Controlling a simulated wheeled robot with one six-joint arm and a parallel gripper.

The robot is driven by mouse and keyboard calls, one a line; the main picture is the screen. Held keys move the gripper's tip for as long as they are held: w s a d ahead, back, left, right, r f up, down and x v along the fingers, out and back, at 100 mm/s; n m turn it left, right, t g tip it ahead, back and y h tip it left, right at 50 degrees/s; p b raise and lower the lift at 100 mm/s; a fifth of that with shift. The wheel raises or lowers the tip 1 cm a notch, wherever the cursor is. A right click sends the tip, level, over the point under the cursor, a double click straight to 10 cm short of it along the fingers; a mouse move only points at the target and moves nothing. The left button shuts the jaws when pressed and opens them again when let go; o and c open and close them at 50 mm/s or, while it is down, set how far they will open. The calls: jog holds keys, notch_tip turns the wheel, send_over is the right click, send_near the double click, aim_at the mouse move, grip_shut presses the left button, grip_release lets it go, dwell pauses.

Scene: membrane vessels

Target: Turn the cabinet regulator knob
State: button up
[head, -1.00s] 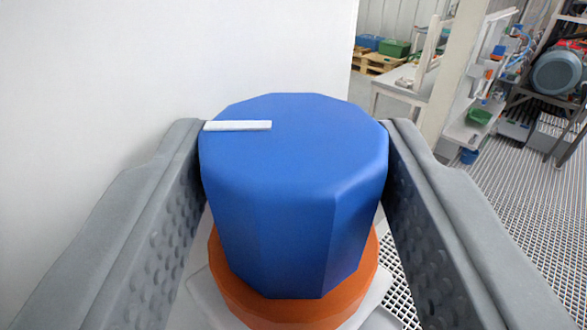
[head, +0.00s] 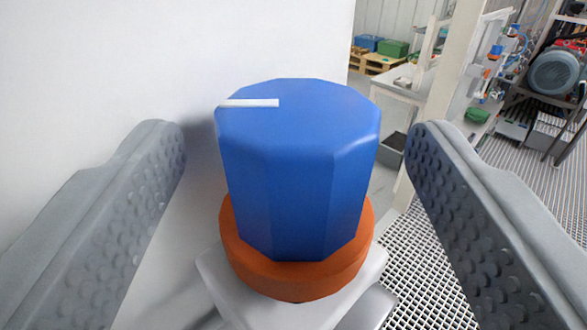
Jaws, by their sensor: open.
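The blue faceted regulator knob (head: 295,180) stands in the middle of the head view on an orange ring (head: 300,278). A white pointer mark (head: 250,103) on its top face points to the left. Below the ring is a light grey body (head: 225,290), partly hidden by the knob and ring. My gripper (head: 295,150) is open, with one grey dimpled finger on each side of the knob. There is a clear gap between each finger and the knob, so neither touches it.
A plain white panel (head: 160,60) fills the left, close behind the left finger. Grated floor (head: 425,265) shows at the lower right. Farther off are a white bench (head: 395,85), green and blue crates, and a motor (head: 556,72).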

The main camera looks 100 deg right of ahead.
jog(key=w+a, duration=0.2)
jog(key=a, duration=1.4)
jog(key=s+d+f+n+t+y, duration=0.55)
jog(key=s+n+t, duration=0.25)
jog(key=n+t, duration=0.5)
jog(key=s+a+f+n+t+y, duration=0.3)
jog(key=s+f+y, duration=0.3)
jog(key=s+f, duration=0.9)
jog(key=s+a+f+n+t+y, duration=0.3)
jog(key=s+a+f+y, duration=0.2)
jog(key=s+f, duration=1)
jog(key=shift+s+f+t+y, duration=0.3)
jog(key=shift+f+y, duration=0.05)
jog(key=shift+y, duration=0.3)
jog(key=shift+a, duration=0.1)
